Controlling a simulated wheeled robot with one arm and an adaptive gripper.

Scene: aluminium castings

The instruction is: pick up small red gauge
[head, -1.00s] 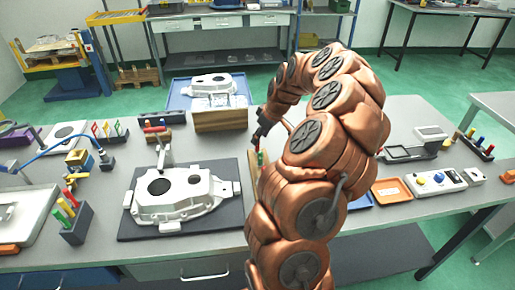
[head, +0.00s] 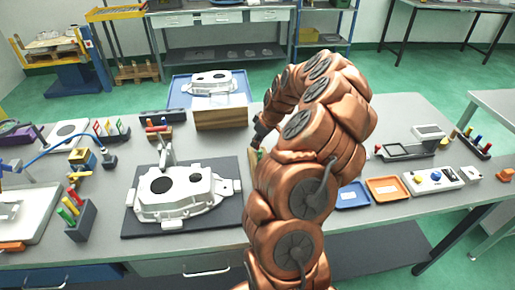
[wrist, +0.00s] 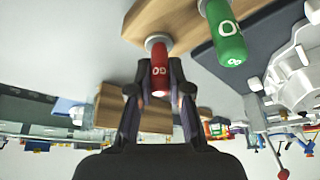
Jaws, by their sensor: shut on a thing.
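The small red gauge (wrist: 160,78) is a red handle with white markings and a grey collar, in the wrist view. My gripper (wrist: 159,88) has its two fingers closed on the sides of this handle. The collar end overlaps the edge of a wooden rack (wrist: 180,22); I cannot tell whether it is still seated there. A larger green gauge (wrist: 226,35) stands at the same rack, beside the red one. In the head view my gripper (head: 257,138) is at the rack, right of the dark mat, and the red gauge is hidden.
A white casting (head: 175,193) lies on the dark mat (head: 228,215) left of the rack. A wooden box (head: 221,118) stands behind. Blue (head: 352,195) and orange trays (head: 386,190) lie right of my arm.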

